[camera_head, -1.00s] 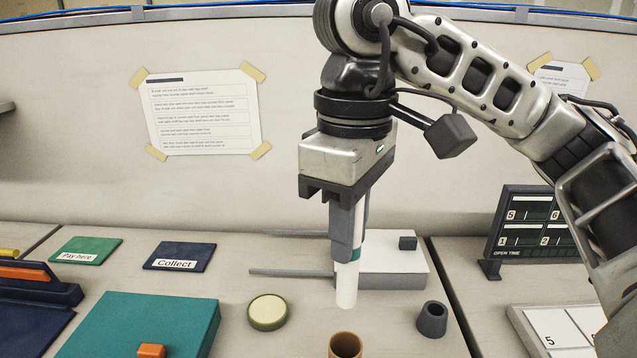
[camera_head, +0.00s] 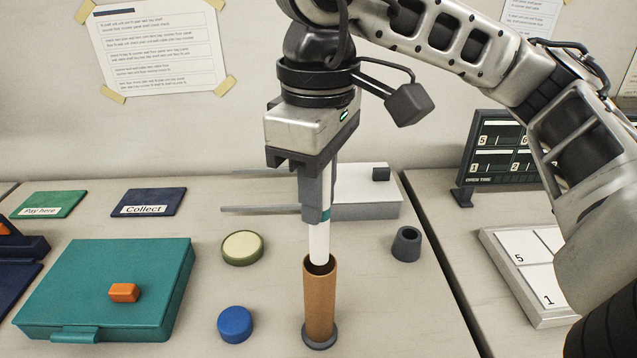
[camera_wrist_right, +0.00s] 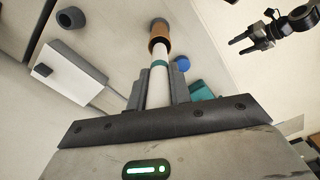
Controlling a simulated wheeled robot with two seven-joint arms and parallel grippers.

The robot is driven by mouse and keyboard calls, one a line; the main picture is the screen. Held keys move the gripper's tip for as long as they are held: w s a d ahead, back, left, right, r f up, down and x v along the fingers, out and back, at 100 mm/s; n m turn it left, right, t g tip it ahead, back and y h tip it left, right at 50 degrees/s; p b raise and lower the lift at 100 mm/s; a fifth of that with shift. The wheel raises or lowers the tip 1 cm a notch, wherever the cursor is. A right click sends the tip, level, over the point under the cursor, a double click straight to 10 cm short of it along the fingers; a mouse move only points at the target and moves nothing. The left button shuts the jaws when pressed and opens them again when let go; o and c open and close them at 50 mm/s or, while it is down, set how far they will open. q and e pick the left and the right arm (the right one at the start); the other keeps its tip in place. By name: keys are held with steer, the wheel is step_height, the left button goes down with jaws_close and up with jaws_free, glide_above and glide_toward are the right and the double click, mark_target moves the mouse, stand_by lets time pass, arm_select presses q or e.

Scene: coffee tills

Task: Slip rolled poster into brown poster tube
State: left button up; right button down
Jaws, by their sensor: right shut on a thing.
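The rolled poster (camera_head: 319,243) is a white upright roll with a teal band. My right gripper (camera_head: 318,215) is shut on its upper part. The brown poster tube (camera_head: 319,303) stands upright in a dark round base, directly below the poster. The poster's lower end is at the tube's mouth; I cannot tell how far inside it is. The wrist view shows the poster (camera_wrist_right: 158,88) between the fingers, pointing at the tube (camera_wrist_right: 160,32). My left gripper (camera_wrist_right: 240,44) shows only in the wrist view, off to the side, with its fingers apart and empty.
A white-topped grey block (camera_head: 365,192) with thin grey rods is behind. A dark grey cup (camera_head: 407,244) stands right of the tube. A blue disc (camera_head: 235,324), a green-rimmed round lid (camera_head: 243,247) and a teal case (camera_head: 80,300) with an orange piece (camera_head: 124,292) are left.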

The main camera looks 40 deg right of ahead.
steer(key=shift+f+b, duration=1.25)
steer(key=shift+f, duration=0.3)
steer(key=shift+f+b, duration=0.4)
steer(key=c, duration=1.2)
jaws_free()
arm_select(q)
steer(key=shift+w+d+f, duration=0.1)
steer(key=shift+d+f, duration=0.2)
steer(key=shift+f, duration=0.45)
